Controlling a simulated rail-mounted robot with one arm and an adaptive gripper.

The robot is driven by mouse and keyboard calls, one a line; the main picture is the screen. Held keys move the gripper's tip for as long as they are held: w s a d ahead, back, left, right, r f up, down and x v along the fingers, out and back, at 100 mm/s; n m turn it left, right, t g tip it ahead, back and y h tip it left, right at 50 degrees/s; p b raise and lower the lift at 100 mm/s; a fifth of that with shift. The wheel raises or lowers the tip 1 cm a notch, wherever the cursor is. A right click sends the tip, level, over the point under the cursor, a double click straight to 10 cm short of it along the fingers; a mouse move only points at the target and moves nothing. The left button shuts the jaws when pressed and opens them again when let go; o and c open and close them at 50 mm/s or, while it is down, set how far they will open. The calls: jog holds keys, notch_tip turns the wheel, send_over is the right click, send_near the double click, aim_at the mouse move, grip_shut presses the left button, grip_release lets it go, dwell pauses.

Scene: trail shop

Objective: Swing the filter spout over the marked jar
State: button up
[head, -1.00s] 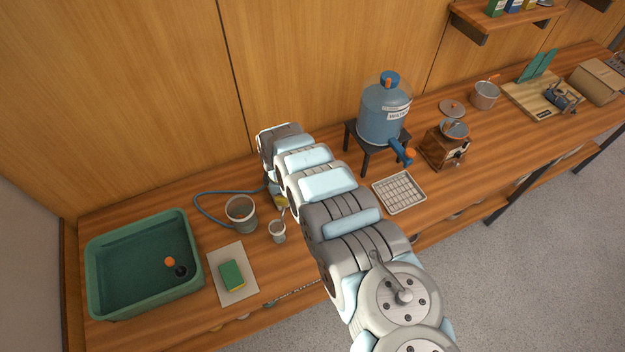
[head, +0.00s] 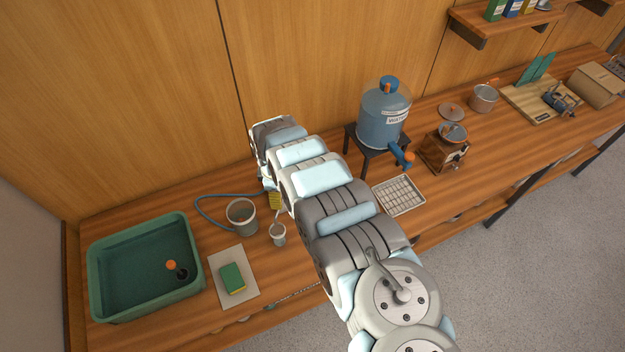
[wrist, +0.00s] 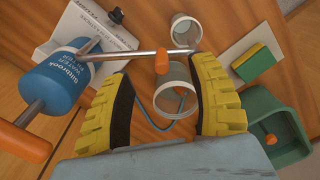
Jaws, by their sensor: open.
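The water filter (wrist: 55,82) is a blue, labelled cylinder at the left of the wrist view. Its thin metal spout (wrist: 118,54) reaches right and carries an orange piece (wrist: 162,60). My gripper (wrist: 165,70) has thick yellow fingers, open, with the orange piece showing between their tips; I cannot tell any contact. A larger jar (wrist: 160,101) shows between the fingers and a smaller jar (wrist: 187,28) above the spout. They also stand on the bench in the head view, larger (head: 241,217) and smaller (head: 278,235). I see no clear mark on either. My arm hides the filter there.
A green basin (head: 96,285) and a sponge (head: 233,279) on a pale mat (head: 240,302) are at the left. A blue hose (head: 203,213) curves behind the larger jar. A water jug (head: 382,120) on a black stand and a drip tray (head: 399,195) are to the right.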

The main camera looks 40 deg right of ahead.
jog(key=shift+s+r, duration=0.1)
jog(key=shift+r, duration=2.7)
